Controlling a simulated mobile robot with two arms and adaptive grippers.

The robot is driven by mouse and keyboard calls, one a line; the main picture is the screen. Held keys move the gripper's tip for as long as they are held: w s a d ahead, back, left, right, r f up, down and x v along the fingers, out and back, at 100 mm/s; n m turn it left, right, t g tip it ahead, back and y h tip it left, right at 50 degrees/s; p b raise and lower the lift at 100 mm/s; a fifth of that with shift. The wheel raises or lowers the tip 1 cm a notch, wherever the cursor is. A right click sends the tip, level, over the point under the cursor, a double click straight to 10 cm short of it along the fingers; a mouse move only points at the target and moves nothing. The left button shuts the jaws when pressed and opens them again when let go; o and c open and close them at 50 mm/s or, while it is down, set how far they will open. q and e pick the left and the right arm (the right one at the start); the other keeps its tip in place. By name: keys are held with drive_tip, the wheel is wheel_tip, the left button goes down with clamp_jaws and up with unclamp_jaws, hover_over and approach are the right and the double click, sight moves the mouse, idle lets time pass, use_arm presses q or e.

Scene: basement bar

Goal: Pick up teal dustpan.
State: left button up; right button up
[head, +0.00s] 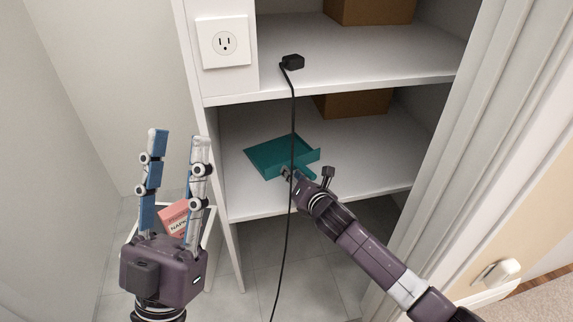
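The teal dustpan (272,157) lies on the lower white shelf, its pan toward the back left and its handle end toward the front right. My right gripper (298,175) is at the handle end, at the shelf's front. Its fingers are small and partly hidden by its own body and the cable, so I cannot tell whether they have closed on the handle. My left gripper (177,138) is open and empty, fingers pointing up, to the left of the shelf unit and apart from the dustpan.
A black cable (292,120) hangs from a plug (292,62) on the upper shelf (345,55) and crosses in front of the dustpan. Brown boxes (352,104) stand behind. A pink napkin pack (174,214) sits in a white bin behind my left gripper. A pale curtain (455,130) borders the right.

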drive_tip(key=shift+o, duration=1)
